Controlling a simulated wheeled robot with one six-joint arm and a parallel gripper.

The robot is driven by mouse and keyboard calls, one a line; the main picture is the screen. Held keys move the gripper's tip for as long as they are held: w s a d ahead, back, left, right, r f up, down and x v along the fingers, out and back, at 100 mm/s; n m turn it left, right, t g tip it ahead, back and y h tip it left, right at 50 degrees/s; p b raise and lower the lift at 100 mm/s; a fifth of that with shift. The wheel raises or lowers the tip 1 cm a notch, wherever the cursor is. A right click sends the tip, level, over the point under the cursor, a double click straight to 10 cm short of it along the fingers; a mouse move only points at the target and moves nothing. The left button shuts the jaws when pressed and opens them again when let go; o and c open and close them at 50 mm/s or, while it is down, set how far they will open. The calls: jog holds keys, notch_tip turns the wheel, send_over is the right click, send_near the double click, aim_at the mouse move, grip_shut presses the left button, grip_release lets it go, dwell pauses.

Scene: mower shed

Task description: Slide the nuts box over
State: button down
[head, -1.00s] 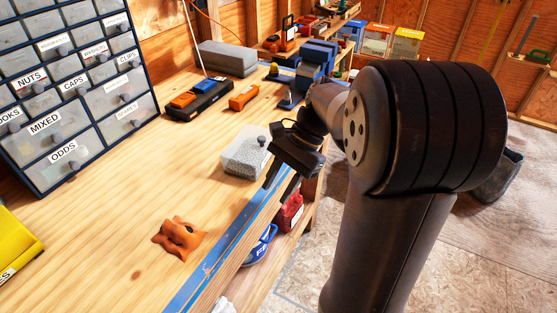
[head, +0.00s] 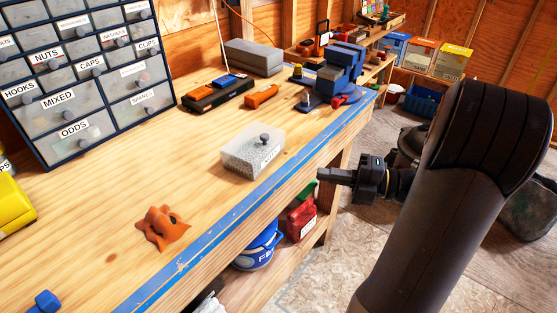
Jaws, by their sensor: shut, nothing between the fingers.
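A clear box (head: 240,163) with a dark knob and grey contents sits on the wooden workbench (head: 110,230), close to the blue strip along its front edge. Its slanted label is too small to read surely. A drawer labelled NUTS (head: 47,57) is in the cabinet at the upper left. My gripper (head: 322,174) is shut and empty, to the right of the clear box and apart from it, beyond the bench's front edge. Its fingers point left toward the bench.
A blue vise (head: 340,72), a grey case (head: 253,57) and an orange tool (head: 261,95) are farther back. A red container (head: 301,222) stands on the shelf below. Bench left of the box is clear.

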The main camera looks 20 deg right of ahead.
send_near(260, 157)
jog(key=a, duration=0.5)
jog(key=shift+w+a, duration=0.1)
jog(key=shift+w, duration=0.85)
jog(key=shift+w+a, duration=0.15)
jog(key=shift+w, duration=0.4)
jog(key=shift+w, duration=0.1)
